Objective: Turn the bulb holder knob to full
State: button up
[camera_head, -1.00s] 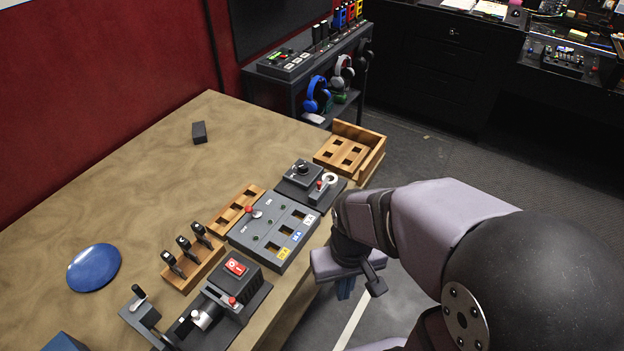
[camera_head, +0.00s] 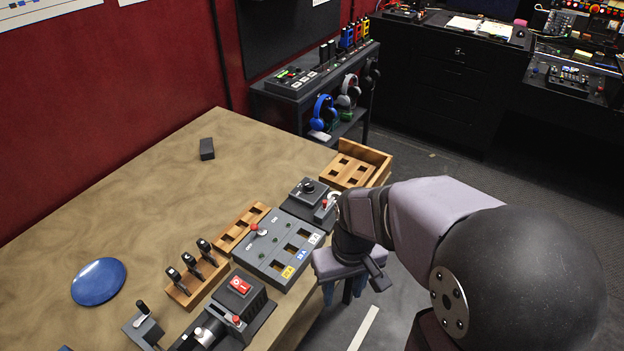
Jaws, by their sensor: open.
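The bulb holder is a dark box (camera_head: 300,205) at the right part of the wooden table, behind the grey switch panel. A round black knob (camera_head: 308,187) stands on its top. A pale ring-shaped socket (camera_head: 334,197) and a small red-tipped lever (camera_head: 325,204) are at its right side, partly hidden by my arm. The knob's exact setting is too small to read. My gripper (camera_head: 338,291) hangs beyond the table's front edge, to the front right of the bulb holder. Its bluish fingers are apart and hold nothing; it touches no knob.
The grey switch panel (camera_head: 266,268) with a red-tipped lever lies in front of the bulb holder. A wooden tray (camera_head: 374,158) stands behind it. A wooden rack (camera_head: 187,291) with black levers, a red-switch machine (camera_head: 258,307) and a blue dome (camera_head: 98,282) are left. The table's back is mostly clear.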

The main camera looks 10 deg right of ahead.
jog(key=w+d+r+n+y+p, duration=0.1)
jog(key=w+r+n+p, duration=0.15)
jog(key=w, duration=0.75)
jog(key=w+r+n+y+p, duration=0.1)
jog(key=w+r+n, duration=0.3)
jog(key=w, duration=0.6)
jog(key=n+t+y+p, duration=0.2)
jog(key=n, duration=0.4)
send_near(310, 184)
jog(key=shift+p+x, duration=1.65)
jog(key=shift+x, duration=2.25)
jog(key=shift+w, duration=0.1)
jog(key=shift+c, duration=0.7)
grip_shut()
